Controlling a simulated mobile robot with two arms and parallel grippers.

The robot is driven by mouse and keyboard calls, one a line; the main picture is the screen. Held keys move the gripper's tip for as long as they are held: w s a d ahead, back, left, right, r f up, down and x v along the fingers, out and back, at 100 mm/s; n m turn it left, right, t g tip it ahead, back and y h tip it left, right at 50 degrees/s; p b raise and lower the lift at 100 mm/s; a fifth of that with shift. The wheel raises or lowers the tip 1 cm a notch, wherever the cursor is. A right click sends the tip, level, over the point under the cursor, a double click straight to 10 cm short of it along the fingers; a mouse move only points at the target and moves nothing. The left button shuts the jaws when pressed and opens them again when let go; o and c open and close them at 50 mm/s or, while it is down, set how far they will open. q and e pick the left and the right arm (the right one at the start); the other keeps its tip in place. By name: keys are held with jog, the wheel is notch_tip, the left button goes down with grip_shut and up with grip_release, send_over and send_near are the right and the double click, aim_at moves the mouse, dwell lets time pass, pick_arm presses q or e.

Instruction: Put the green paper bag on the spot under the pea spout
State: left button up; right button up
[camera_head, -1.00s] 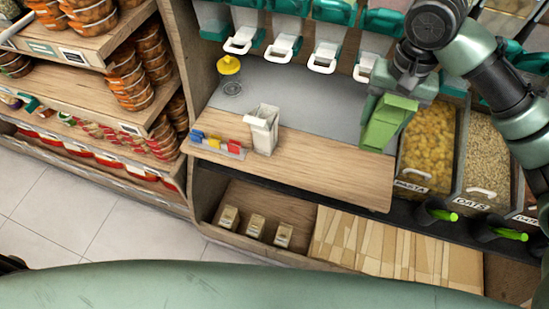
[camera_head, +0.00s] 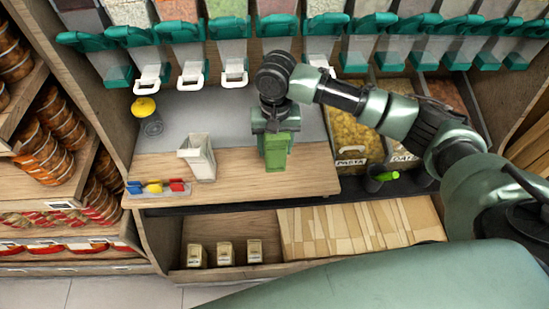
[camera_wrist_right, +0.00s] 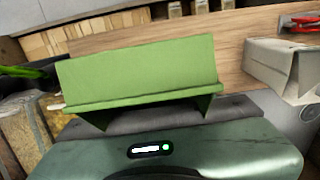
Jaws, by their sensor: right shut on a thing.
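The green paper bag (camera_head: 275,153) is upright in my right gripper (camera_head: 273,130), over the right part of the counter. The bag also fills the middle of the right wrist view (camera_wrist_right: 140,72), where the fingertips are hidden behind it. I cannot tell whether its bottom touches the wood. Several dispenser spouts with white handles (camera_head: 193,75) hang above the back of the counter. No pea label is readable, so I cannot tell which one is the pea spout. My left gripper is not in view.
A white paper bag (camera_head: 199,158) stands left of the green bag on the counter (camera_head: 230,184). Colored clips (camera_head: 157,187) lie at the front left. A yellow-topped item (camera_head: 144,107) stands at the back left. Bins of pasta (camera_head: 350,137) are to the right.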

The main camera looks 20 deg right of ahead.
aim_at(275, 160)
jog(key=shift+f, duration=3)
jog(key=shift+f, duration=0.1)
jog(key=o, duration=1.3)
